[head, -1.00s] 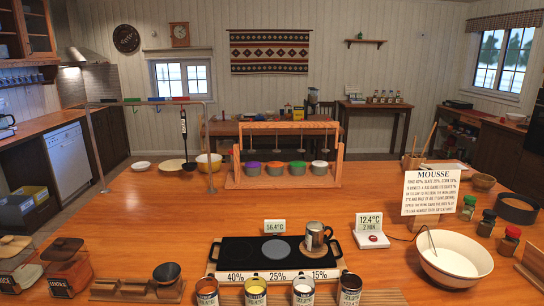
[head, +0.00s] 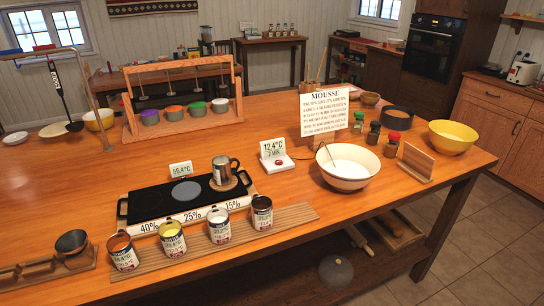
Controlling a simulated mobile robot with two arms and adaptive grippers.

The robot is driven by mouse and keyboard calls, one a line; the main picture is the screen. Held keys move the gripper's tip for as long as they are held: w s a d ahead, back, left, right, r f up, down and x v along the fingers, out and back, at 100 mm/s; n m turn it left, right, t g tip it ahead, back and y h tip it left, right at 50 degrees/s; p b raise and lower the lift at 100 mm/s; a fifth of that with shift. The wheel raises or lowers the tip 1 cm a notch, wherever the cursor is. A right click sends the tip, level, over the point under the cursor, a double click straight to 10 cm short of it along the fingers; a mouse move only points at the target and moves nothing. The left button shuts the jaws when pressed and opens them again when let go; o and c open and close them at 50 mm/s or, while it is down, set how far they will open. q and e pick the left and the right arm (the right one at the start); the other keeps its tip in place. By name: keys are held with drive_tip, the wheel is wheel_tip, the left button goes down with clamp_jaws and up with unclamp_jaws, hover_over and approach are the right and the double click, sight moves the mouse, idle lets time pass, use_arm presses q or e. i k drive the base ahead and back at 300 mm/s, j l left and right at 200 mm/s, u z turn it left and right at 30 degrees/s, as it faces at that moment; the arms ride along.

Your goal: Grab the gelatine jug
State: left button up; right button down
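A small metal jug (head: 221,172) stands upright on the right end of the black hotplate (head: 150,203), beside a grey round heating spot. Its handle points to the right, and a wooden round piece shows under it. No writing on the jug can be made out, so I cannot confirm its contents; it is the only jug I see on the hotplate. Neither of my grippers is in view.
Several open labelled cans, one a white can (head: 219,226), stand on a slatted board in front of the hotplate. A temperature sign (head: 181,170) stands behind it.

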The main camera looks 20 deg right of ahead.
sight(223, 173)
drive_tip(key=k+l+u, duration=0.15)
drive_tip(key=l, duration=0.2)
drive_tip(key=l+u, duration=0.15)
drive_tip(key=l, duration=0.2)
drive_tip(key=k+l+u, duration=0.15)
drive_tip(key=l, duration=0.2)
drive_tip(key=k+l+u, duration=0.15)
drive_tip(key=l, duration=0.15)
